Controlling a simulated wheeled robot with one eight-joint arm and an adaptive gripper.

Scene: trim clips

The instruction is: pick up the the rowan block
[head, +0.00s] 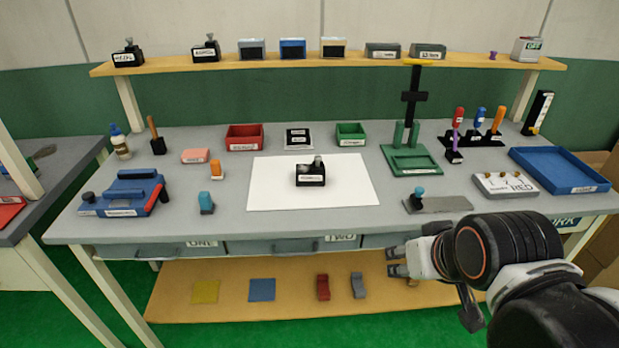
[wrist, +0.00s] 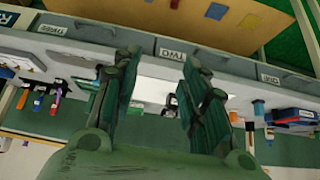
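A black block with a small knob and a white label (head: 311,176) sits upright on the white sheet (head: 270,194) in the middle of the bench. Two similar black labelled blocks stand on the upper shelf, a left one (head: 129,57) and a right one (head: 206,51). The labels are too small to read, so I cannot tell which is the rowan block. My gripper (head: 394,260) is in front of the bench's front edge, right of the middle, apart from all these blocks. In the wrist view my gripper (wrist: 160,57) is open, with nothing between its fingers.
A green stand (head: 412,160), a grey plate with a blue knob (head: 440,204) and a blue tray (head: 562,172) are on the right of the bench. A blue fixture (head: 125,196) is at left. Drawers (head: 290,245) run below the front edge. The white sheet is otherwise clear.

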